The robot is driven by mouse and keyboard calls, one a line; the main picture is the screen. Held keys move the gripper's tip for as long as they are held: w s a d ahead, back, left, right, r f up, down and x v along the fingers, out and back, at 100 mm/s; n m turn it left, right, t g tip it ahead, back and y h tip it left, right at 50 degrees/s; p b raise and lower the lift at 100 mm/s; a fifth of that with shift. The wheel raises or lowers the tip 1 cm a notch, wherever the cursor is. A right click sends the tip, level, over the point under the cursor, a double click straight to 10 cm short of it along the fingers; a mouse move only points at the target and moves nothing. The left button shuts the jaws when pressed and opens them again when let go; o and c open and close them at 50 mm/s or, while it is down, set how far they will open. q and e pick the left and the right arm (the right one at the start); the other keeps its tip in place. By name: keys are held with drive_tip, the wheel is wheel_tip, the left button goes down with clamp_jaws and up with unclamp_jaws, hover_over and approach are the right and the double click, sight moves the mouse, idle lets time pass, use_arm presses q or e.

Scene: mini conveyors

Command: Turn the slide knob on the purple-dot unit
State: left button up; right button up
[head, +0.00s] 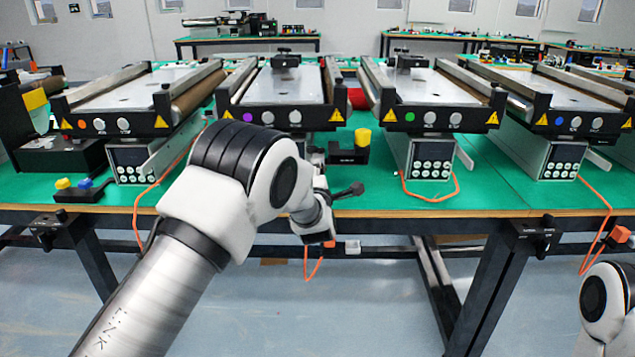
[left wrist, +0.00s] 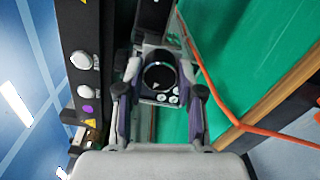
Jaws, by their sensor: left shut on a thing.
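The purple-dot unit (head: 290,85) is second from the left in the head view, with white knobs (head: 295,116) on its black front bar. In the left wrist view its purple dot (left wrist: 88,108) and two white knobs (left wrist: 85,92) lie left of the fingers. My left gripper (left wrist: 160,72) is shut on a dark round knob (left wrist: 158,78) with a pale rim, on a box face with small white buttons. Whether this is the slide knob cannot be read. In the head view my arm hides the area under the purple-dot unit. My right gripper is out of view.
Orange-dot (head: 140,85), green-dot (head: 425,85) and blue-dot (head: 560,90) units share the green table (head: 350,205). A yellow-topped black block (head: 362,138) stands close to the right of my left wrist. Orange cables (head: 430,198) loop near the front edge.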

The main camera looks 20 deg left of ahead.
use_arm(q)
drive_tip(key=shift+n+b, duration=0.75)
drive_tip(key=shift+n, duration=0.25)
drive_tip(key=n+b, duration=1)
drive_tip(key=b, duration=0.3)
drive_tip(key=shift+a+f+n+b, duration=0.1)
drive_tip(key=shift+f+n+b, duration=0.05)
drive_tip(key=shift+n+b, duration=0.2)
drive_tip(key=n+b, duration=1.3)
drive_tip(key=b, duration=0.6)
drive_tip(key=n+b, duration=0.3)
drive_tip(key=n, duration=0.1)
drive_tip(key=shift+r+n+b, duration=0.25)
drive_tip(key=shift+n+b, duration=0.7)
drive_tip(key=shift+n, duration=0.4)
drive_tip(key=o, duration=0.9)
drive_tip(key=shift+c, duration=0.2)
drive_tip(key=o, duration=0.3)
